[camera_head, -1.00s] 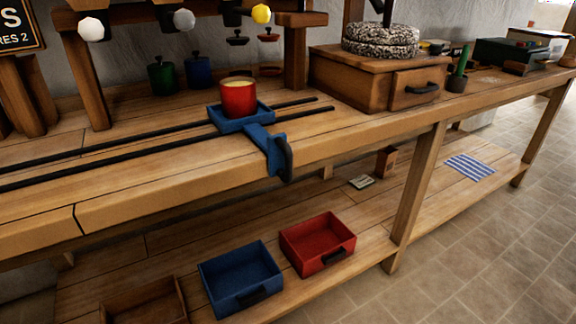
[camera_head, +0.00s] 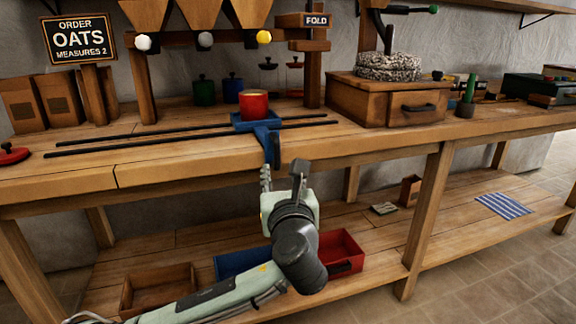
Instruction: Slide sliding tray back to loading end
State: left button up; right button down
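The blue sliding tray (camera_head: 243,126) sits on two dark rails (camera_head: 120,149) on the bench, near their right end. A red cup (camera_head: 253,104) with pale contents stands upright on it. The tray's blue handle (camera_head: 267,140) reaches over the bench's front edge and hangs down. My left gripper (camera_head: 281,172) is raised in front of the bench edge, with its fingers just below and around the handle's lower end. The fingers look apart; I cannot tell if they touch the handle. My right gripper is not in view.
A wooden box with a drawer (camera_head: 412,108) and a millstone (camera_head: 388,68) stand right of the rails. A red lid (camera_head: 12,154) lies at the far left. The lower shelf holds a blue bin (camera_head: 240,264), a red bin (camera_head: 343,252) and a wooden bin (camera_head: 156,288). The rails left of the tray are clear.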

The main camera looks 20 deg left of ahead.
aim_at(278, 157)
pick_arm(q)
jog(key=x, duration=0.7)
jog(key=shift+w+a+r, duration=0.15)
jog(key=shift+w+r, duration=0.1)
jog(key=shift+w, duration=0.15)
grip_shut()
